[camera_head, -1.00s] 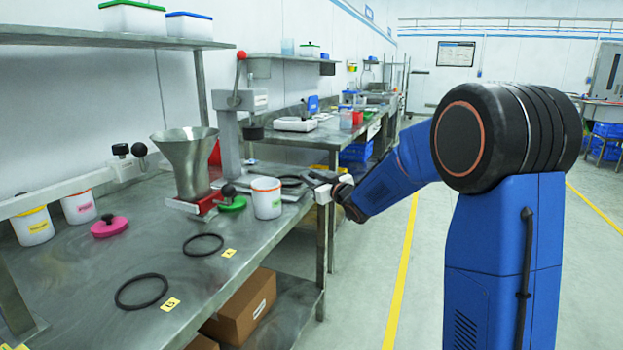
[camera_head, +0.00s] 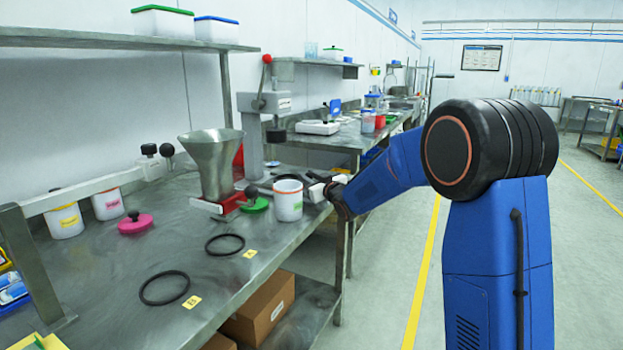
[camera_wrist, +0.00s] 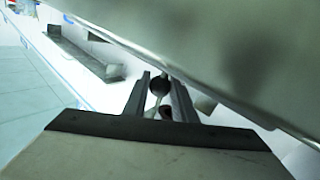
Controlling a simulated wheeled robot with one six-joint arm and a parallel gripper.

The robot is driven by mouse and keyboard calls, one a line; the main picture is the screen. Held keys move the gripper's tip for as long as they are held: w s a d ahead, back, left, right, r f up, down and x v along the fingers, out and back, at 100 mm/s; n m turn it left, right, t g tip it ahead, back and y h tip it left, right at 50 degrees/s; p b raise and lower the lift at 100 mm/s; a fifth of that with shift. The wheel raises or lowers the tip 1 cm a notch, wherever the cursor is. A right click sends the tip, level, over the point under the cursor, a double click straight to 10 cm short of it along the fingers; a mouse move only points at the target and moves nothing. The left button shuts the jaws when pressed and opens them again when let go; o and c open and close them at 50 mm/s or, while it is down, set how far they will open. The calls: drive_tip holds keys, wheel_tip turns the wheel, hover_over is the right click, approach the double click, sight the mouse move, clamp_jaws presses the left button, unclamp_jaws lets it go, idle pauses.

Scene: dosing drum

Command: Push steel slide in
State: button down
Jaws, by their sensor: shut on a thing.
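My gripper (camera_head: 320,187) is at the bench's right edge, behind and to the right of a white pot with an orange rim (camera_head: 288,203). In the wrist view, a dark round knob (camera_wrist: 160,85) shows between the two fingers, with a thin pale rod below it. My gripper is shut on what looks like this knob. The steel slide itself cannot be made out clearly; the pot and the gripper partly hide that area. A steel hopper (camera_head: 212,160) stands on a red base (camera_head: 228,204) further left, with a black ball knob (camera_head: 251,191) in front.
A green lid (camera_head: 257,206), pink lid (camera_head: 135,225) and two black rings (camera_head: 225,244) lie on the steel bench (camera_head: 115,275). A lever press (camera_head: 258,110) stands behind the hopper. A blurred steel surface (camera_wrist: 240,50) crosses close above the fingers.

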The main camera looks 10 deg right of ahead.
drive_tip(key=c, duration=1.5)
unclamp_jaws()
drive_tip(key=shift+o, duration=0.2)
drive_tip(key=v, duration=1.7)
drive_tip(key=shift+s, duration=0.2)
drive_tip(key=shift+d, duration=0.15)
drive_tip(key=shift+c, duration=0.6)
